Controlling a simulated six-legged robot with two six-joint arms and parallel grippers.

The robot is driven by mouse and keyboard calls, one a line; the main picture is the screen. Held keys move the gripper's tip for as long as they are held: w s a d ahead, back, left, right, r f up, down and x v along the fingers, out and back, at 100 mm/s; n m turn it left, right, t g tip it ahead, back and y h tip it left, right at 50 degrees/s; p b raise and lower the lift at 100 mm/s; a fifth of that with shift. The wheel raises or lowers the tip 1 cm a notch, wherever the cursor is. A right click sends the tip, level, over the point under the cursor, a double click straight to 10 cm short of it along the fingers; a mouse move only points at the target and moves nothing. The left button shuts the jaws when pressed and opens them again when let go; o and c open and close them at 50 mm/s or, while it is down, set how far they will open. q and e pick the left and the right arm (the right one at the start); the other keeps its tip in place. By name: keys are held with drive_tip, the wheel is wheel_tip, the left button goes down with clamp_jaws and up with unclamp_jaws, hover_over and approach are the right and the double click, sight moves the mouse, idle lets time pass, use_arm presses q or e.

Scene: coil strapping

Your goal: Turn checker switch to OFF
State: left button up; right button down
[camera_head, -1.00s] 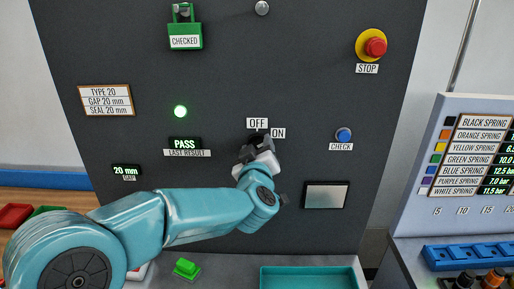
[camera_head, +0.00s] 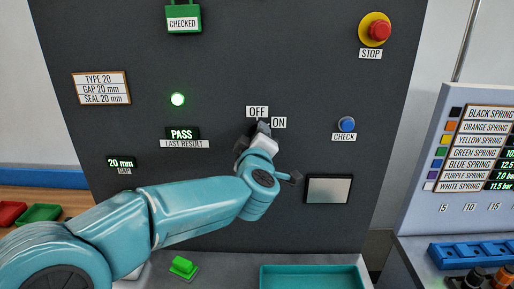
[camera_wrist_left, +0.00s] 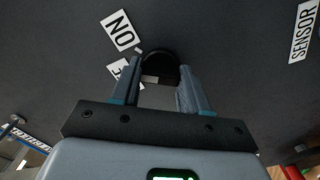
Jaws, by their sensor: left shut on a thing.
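The checker switch is a black round knob (camera_wrist_left: 160,66) on the dark panel, beside the ON label (camera_wrist_left: 118,31) and the OFF label, which my finger partly covers in the wrist view. In the head view, the OFF label (camera_head: 257,112) is above the knob and the ON label (camera_head: 278,122) is to its upper right. My left gripper (camera_head: 257,132) is at the knob, and in the wrist view its fingers (camera_wrist_left: 161,88) are on both sides of it, shut on it. The gripper hides much of the knob, and I cannot clearly tell which label it points to. My right gripper is not in view.
A red STOP button (camera_head: 375,31) and a blue CHECK button (camera_head: 347,124) are to the right. A grey plate (camera_head: 328,190) is close to my left wrist. A green lamp (camera_head: 177,99) is lit, and the result display (camera_head: 182,133) reads PASS.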

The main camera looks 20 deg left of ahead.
use_arm(q)
drive_tip(key=shift+a+n+b, duration=0.1)
drive_tip(key=shift+n+b, duration=2.15)
drive_tip(key=shift+n, duration=1.25)
drive_tip(key=o, duration=1.1)
drive_tip(key=shift+c, duration=0.2)
drive_tip(key=shift+s, duration=0.1)
